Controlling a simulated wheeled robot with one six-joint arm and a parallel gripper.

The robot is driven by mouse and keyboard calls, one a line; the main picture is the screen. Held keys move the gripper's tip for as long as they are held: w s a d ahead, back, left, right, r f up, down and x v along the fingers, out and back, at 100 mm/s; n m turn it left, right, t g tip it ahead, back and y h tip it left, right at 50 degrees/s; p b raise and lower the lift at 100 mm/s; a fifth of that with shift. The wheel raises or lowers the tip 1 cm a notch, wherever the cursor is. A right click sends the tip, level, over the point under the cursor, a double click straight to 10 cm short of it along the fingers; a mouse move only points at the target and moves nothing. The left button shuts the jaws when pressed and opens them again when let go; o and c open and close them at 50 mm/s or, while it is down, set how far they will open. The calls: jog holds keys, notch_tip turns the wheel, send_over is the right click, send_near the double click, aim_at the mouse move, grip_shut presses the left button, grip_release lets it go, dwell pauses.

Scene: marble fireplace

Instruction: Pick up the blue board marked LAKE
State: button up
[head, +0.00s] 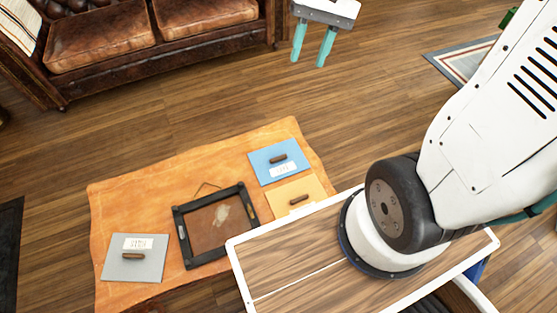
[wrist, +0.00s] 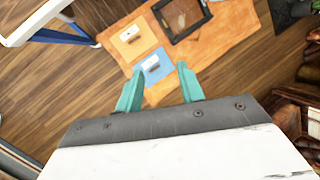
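The blue board (head: 278,162) lies flat on the orange table (head: 140,194), near its right back corner in the head view. It has a brown handle and a white label too small to read. In the wrist view the blue board (wrist: 153,67) shows beyond and between the fingertips. My gripper (head: 313,60) is in the air above the floor, behind the table in the head view, with teal fingers apart and nothing between them. It also shows in the wrist view (wrist: 158,72).
A yellow board (head: 297,193) lies beside the blue one, partly hidden by my body. A dark frame (head: 178,222) and a grey board (head: 135,268) lie farther left. A brown leather sofa (head: 100,45) stands at the back left. Wooden floor between sofa and table is clear.

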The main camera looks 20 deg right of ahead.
jog(key=w+d+f+m+y, duration=0.25)
jog(key=w+f, duration=0.35)
jog(key=f, duration=0.4)
jog(key=w+d+f+m+y, duration=0.15)
jog(key=w+f+m, duration=0.35)
jog(key=f, duration=0.5)
jog(key=m+t+y, duration=0.2)
jog(key=m+y, duration=0.2)
jog(key=m, duration=0.3)
send_near(280, 157)
jog(key=shift+s+a+f+n, duration=0.15)
jog(key=shift+a+f+n, duration=0.1)
jog(key=shift+a+f, duration=0.45)
jog(key=x, duration=0.7)
jog(key=shift+w+a+r, duration=0.15)
jog(key=shift+w+a, duration=0.05)
grip_shut()
